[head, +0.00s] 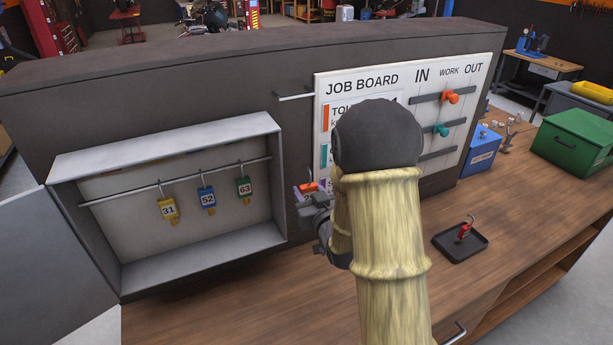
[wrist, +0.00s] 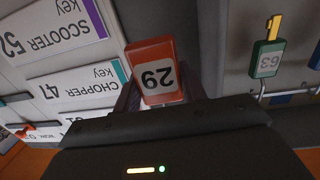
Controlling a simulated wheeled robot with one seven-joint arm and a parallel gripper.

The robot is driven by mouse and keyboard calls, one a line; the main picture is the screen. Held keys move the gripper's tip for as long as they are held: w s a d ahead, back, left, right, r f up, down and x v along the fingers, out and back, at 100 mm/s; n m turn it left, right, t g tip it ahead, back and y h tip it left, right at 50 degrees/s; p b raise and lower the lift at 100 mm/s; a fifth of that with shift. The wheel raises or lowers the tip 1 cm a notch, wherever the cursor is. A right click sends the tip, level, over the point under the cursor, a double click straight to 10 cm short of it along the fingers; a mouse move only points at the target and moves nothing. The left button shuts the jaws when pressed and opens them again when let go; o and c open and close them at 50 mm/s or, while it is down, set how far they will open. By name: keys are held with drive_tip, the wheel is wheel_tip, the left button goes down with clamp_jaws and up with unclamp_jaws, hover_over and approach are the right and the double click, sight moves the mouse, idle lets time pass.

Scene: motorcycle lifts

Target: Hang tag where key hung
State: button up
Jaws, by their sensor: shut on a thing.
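My gripper (head: 308,190) is shut on an orange tag, which shows number 29 upside down in the wrist view (wrist: 157,75). The gripper is between the open key cabinet and the job board. In the cabinet, a yellow tag 31 (head: 168,209), a blue tag 52 (head: 207,198) and a green tag 63 (head: 244,187) hang by hooks from a rail (head: 120,192). Bare rail shows left of the yellow tag. The green tag (wrist: 268,60) is right of the gripper in the wrist view.
The job board (head: 400,80) has an orange peg (head: 450,97) and a teal peg (head: 440,131). A rod (head: 295,97) sticks out at its upper left. A black tray (head: 448,250) holds a red hooked item (head: 465,230). A green box (head: 575,140) stands far right.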

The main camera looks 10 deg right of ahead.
wheel_tip(320, 180, down, 14)
drive_tip(key=a+m+h, duration=0.1)
drive_tip(key=h, duration=0.1)
drive_tip(key=shift+f, duration=0.1)
